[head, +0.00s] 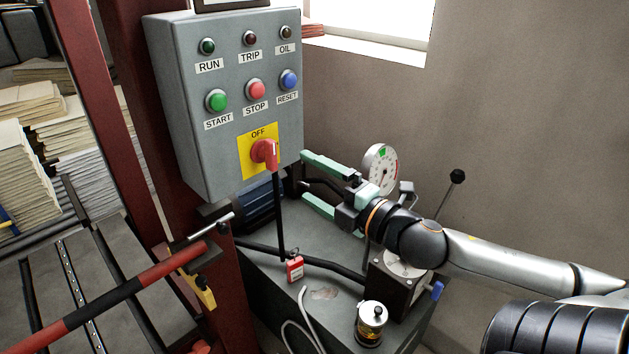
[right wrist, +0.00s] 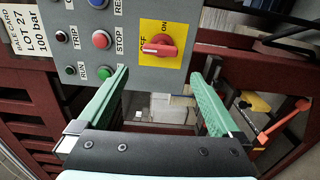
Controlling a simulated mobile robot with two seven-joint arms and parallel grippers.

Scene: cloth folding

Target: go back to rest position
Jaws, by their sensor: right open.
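My right gripper (head: 303,178) reaches in from the right in the head view, in front of the lower right side of a grey control box. Its green fingers are spread wide with nothing between them. The right wrist view shows the same open gripper (right wrist: 159,73) facing the box's lower edge. A red rotary switch (head: 264,152) on a yellow plate sits just left of the fingertips in the head view, and no finger appears to touch it. The switch also shows in the right wrist view (right wrist: 159,46), beyond the fingertips. My left gripper is not in view.
The control box (head: 180,120) has buttons and lamps. Below are a red padlock (head: 295,268), a small jar (head: 371,322) and a dial gauge (head: 379,168) behind my gripper. A lever (head: 447,192) stands behind my arm. A red-black bar (head: 130,288) crosses at left.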

